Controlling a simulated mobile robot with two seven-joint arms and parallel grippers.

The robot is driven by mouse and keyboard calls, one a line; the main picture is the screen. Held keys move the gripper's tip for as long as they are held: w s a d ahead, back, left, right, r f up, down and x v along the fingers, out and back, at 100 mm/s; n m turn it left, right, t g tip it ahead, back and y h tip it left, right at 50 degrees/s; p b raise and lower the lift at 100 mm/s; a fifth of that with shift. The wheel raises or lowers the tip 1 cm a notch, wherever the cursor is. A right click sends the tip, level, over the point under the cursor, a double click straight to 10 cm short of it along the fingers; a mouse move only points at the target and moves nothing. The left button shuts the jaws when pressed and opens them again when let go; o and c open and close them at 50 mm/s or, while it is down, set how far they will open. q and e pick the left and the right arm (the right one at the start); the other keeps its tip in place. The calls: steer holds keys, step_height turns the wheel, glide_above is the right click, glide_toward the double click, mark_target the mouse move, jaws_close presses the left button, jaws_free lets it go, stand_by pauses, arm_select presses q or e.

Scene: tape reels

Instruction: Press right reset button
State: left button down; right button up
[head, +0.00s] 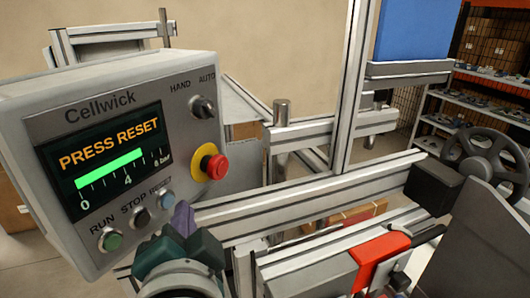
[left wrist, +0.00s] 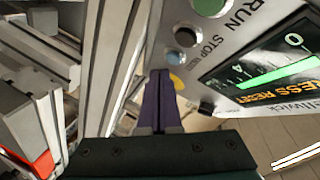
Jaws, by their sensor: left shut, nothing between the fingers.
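A grey control box labelled Cellwick (head: 190,130) stands at the left of the head view. Its screen (head: 105,155) reads PRESS RESET above a green bar. My right gripper is not in view.
A green RUN button (head: 111,241) and a dark STOP button (head: 141,218) sit beside RESET. A red emergency stop (head: 215,167) on a yellow base and a black selector knob (head: 203,107) are above. Aluminium rails (head: 310,190) run close to the right of the gripper.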

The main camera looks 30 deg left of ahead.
arm_select(q)
steer(key=shift+a, duration=0.15)
steer(key=shift+a, duration=0.3)
steer(key=shift+a, duration=0.4)
stand_by(0.7)
steer(key=shift+d, duration=0.1)
steer(key=shift+d+b, duration=0.35)
steer(key=shift+d, duration=0.35)
steer(key=d+b, duration=0.2)
steer(key=d, duration=0.3)
steer(key=shift+s, duration=0.1)
stand_by(0.4)
